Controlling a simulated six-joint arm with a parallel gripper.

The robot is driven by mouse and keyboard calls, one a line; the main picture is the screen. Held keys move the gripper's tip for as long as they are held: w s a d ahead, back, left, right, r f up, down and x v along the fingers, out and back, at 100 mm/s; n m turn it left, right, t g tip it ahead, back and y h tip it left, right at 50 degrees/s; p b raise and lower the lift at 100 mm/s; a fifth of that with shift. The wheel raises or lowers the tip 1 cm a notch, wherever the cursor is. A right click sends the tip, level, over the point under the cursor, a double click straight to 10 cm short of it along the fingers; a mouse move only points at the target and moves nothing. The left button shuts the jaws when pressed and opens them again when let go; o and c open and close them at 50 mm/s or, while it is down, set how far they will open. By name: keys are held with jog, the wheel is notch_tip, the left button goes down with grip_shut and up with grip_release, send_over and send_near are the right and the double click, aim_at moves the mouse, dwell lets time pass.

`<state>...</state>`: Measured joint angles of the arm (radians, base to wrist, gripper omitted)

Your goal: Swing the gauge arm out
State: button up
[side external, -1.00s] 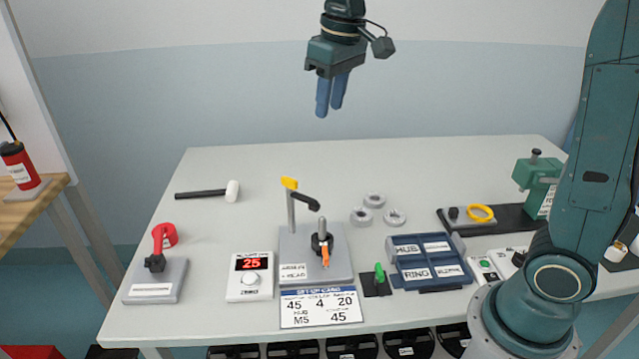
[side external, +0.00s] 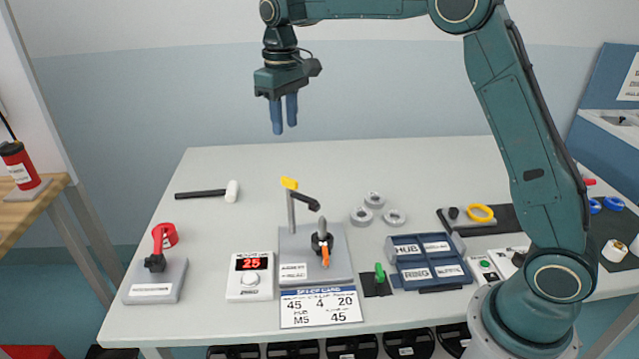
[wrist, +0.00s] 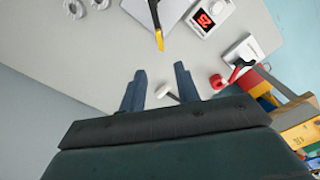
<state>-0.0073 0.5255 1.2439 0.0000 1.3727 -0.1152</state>
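The gauge arm (side external: 305,200) is a dark arm on an upright silver post, with a yellow tab (side external: 289,183) on top. It stands on a grey plate (side external: 289,243) and reaches to the right, toward a short spindle (side external: 322,227) with an orange pointer. In the wrist view the yellow tab (wrist: 159,40) shows near the top, beyond my fingers. My gripper (side external: 283,126) hangs high above the back of the table, behind and above the gauge post. In the wrist view my gripper (wrist: 160,69) has its fingers apart with nothing between them.
A mallet (side external: 232,191) lies at the back left. Several grey rings (side external: 374,200) lie right of the post. A red-handled station (side external: 155,280) and a red-digit display (side external: 250,275) are to the left. Blue bins (side external: 432,263) stand right. The table's back middle is clear.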

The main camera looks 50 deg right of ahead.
aim_at(288, 179)
notch_tip(288, 179, down, 14)
jog(key=shift+r, duration=0.15)
dwell(0.7)
jog(key=shift+c, duration=0.4)
grip_shut()
